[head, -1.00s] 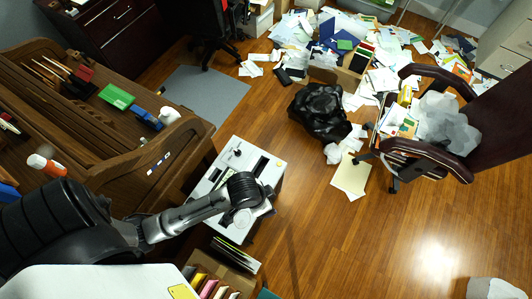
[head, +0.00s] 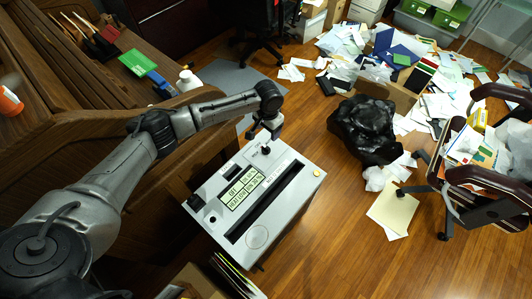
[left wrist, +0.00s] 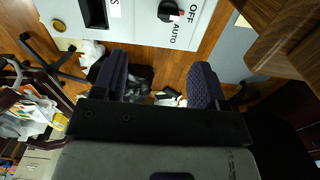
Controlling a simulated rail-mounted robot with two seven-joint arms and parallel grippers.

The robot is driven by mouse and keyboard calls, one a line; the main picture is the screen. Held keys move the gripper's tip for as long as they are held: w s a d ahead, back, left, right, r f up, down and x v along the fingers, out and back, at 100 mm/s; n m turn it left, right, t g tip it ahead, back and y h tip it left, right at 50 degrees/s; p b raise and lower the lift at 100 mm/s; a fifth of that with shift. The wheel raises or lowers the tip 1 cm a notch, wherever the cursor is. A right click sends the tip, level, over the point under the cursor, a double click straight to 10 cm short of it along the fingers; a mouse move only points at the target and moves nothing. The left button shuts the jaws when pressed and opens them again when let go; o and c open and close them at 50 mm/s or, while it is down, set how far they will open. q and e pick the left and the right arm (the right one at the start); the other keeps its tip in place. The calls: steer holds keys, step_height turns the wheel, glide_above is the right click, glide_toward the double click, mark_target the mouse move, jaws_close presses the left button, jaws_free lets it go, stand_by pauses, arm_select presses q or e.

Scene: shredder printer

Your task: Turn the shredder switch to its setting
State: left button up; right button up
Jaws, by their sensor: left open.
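The shredder (head: 240,233) is a light grey box with a long dark slot and a display panel on top. Its switch (head: 266,150) is a small dark knob near the far edge. In the left wrist view the black knob (left wrist: 168,11) sits by the printed labels OFF and AUTO, with a small pale-and-red mark on the side toward OFF. My left gripper (head: 265,130) is just above and beyond the knob in the head view. In the left wrist view its two fingers (left wrist: 158,85) are wide apart and empty, with the knob ahead, not between them. My right gripper is out of view.
A wooden desk (head: 120,150) stands left of the shredder, close to my left arm. A black bag (head: 362,128), scattered papers (head: 390,210) and a chair (head: 470,205) lie to the right. The wooden floor (head: 335,240) right of the shredder is clear.

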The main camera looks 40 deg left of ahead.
mark_target(266, 147)
arm_select(q)
steer(key=shift+n, duration=0.3)
steer(key=f+b, duration=0.1)
steer(key=f, duration=0.3)
steer(key=a+f+b, duration=0.1)
steer(key=f+b, duration=0.1)
steer(key=f, duration=0.3)
steer(key=f+b, duration=0.2)
steer(key=f, duration=0.2)
steer(key=shift+w+a+f, duration=0.2)
steer(key=shift+w+f, duration=0.15)
steer(key=shift+f, duration=0.05)
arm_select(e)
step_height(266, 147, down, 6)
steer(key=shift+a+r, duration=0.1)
arm_select(q)
steer(key=c, duration=0.9)
